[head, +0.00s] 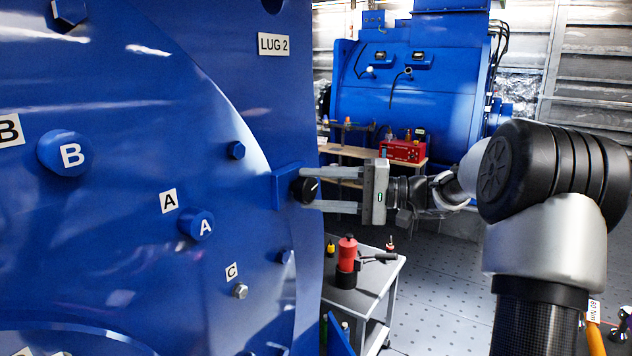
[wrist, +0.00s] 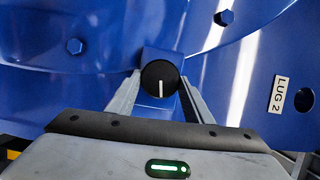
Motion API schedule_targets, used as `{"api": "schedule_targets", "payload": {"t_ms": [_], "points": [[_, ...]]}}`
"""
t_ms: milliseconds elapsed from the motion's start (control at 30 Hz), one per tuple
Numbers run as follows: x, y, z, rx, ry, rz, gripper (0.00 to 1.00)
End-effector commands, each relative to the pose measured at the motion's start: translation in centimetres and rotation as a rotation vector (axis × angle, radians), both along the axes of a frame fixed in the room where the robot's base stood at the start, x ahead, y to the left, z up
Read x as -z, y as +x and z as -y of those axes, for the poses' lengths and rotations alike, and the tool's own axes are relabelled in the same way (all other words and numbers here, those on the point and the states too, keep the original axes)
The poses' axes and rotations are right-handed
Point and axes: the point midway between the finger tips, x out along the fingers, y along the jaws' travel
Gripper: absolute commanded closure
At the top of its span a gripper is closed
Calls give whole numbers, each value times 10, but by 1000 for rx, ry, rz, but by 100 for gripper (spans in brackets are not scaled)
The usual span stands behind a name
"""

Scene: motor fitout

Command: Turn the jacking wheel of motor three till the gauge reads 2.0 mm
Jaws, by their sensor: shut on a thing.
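The jacking wheel is a small black knob (head: 305,189) on a blue block (head: 287,186) at the edge of the big blue motor (head: 130,190). In the wrist view the black knob (wrist: 160,77) faces me, with a white line pointing down from its middle. My gripper (head: 312,189) reaches in from the right, its two fingers shut on the knob from above and below. In the wrist view my gripper (wrist: 160,88) has a finger on each side of it. No gauge reading can be made out in either view.
A "LUG 2" label (head: 273,44) is on the motor above. Bolts A (head: 197,225) and B (head: 66,153) stick out on its face. Below my gripper stands a cart (head: 365,287) with a red bottle (head: 347,254). A second blue motor (head: 410,85) stands behind.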

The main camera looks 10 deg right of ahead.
Motion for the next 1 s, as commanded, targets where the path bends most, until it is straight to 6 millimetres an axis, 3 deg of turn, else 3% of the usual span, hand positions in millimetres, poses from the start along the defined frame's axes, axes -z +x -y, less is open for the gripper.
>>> {"api": "schedule_targets", "payload": {"t_ms": [333,933,967,1000], "points": [[1,0,0,1,115,-116,76],[2,0,0,1,140,-140,76],[2,0,0,1,140,-140,50],[2,0,0,1,139,-139,44]]}}
